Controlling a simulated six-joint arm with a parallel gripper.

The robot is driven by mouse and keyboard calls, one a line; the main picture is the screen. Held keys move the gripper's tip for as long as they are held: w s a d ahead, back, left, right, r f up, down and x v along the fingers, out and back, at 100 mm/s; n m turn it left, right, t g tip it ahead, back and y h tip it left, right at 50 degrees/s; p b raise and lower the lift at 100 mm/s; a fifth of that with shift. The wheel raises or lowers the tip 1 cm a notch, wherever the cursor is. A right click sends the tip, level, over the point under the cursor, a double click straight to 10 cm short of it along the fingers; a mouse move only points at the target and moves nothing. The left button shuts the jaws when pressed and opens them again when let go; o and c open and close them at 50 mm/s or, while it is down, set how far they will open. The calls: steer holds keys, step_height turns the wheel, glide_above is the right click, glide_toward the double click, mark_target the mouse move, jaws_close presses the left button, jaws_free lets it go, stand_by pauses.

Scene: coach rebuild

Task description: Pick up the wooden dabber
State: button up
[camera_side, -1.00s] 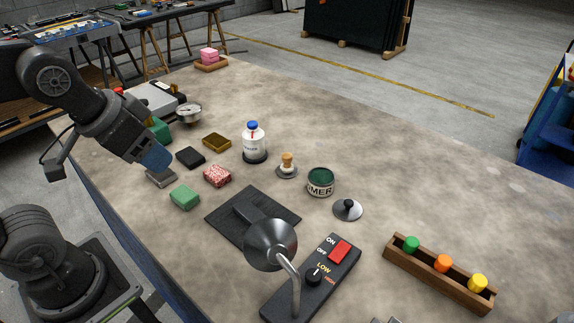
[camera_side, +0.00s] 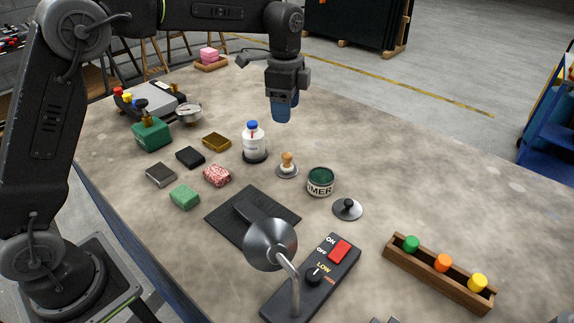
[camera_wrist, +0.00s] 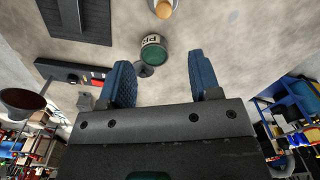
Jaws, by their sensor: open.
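The wooden dabber (camera_side: 287,161) stands upright on a small round metal dish (camera_side: 287,172), between the white bottle and the primer tin. In the wrist view the dabber (camera_wrist: 164,9) is at the top edge, partly cut off. My gripper (camera_side: 281,118) points down, well above the table, behind and above the dabber in the side view. Its blue fingers also show in the wrist view (camera_wrist: 163,75), spread apart with nothing between them.
A white bottle with a blue cap (camera_side: 254,143) and a green primer tin (camera_side: 320,182) stand close on either side of the dabber. A metal lid with a black knob (camera_side: 347,209) lies nearby. Several coloured blocks lie to the left.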

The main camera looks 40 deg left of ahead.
mark_target(287, 154)
steer(key=f, duration=0.9)
steer(key=shift+w, duration=0.3)
steer(key=shift+a+f, duration=0.15)
steer(key=shift+f, duration=2.6)
steer(key=c, duration=1)
step_height(287, 154, up, 10)
steer(key=shift+r, duration=0.1)
